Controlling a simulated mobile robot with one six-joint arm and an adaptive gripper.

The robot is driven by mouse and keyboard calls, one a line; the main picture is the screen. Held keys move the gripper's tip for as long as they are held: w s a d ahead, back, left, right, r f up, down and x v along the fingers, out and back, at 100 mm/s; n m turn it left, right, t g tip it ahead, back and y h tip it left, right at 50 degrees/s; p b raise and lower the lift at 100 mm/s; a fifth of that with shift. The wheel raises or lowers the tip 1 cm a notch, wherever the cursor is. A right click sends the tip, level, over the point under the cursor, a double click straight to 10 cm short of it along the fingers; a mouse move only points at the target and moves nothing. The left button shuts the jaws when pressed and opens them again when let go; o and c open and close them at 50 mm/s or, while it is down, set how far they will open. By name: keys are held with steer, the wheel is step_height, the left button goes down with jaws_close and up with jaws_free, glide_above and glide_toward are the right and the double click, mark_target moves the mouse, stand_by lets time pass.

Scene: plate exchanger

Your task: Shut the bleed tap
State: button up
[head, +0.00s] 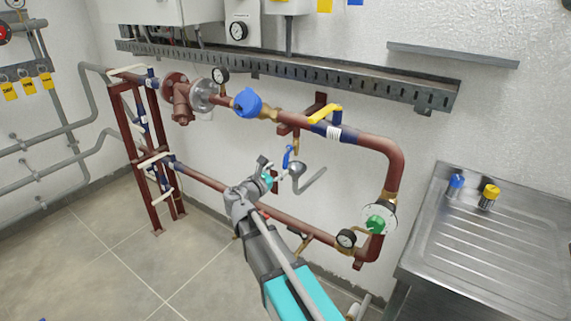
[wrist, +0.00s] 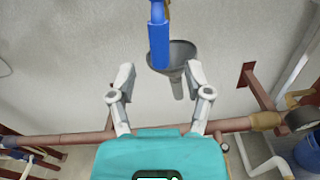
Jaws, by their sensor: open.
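The bleed tap appears to be the small tap under the upper pipe, with a brass body (head: 296,144) and a blue lever (head: 287,157) pointing down. In the wrist view the blue lever (wrist: 158,45) hangs at the top middle, just beyond and between my fingers. A grey funnel (head: 297,169) sits below the tap; it also shows behind the lever in the wrist view (wrist: 172,62). My gripper (head: 266,172) is open and empty, just left of and below the lever. Its two fingers stand apart in the wrist view (wrist: 158,78). I see no contact with the lever.
The upper pipe (head: 370,143) carries a yellow lever (head: 325,114) and a blue-capped valve (head: 248,102). A steel sink (head: 500,245) stands far right.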

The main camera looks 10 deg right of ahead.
mark_target(284, 164)
steer(key=shift+x, duration=2.45)
steer(key=shift+c, duration=0.2)
jaws_close()
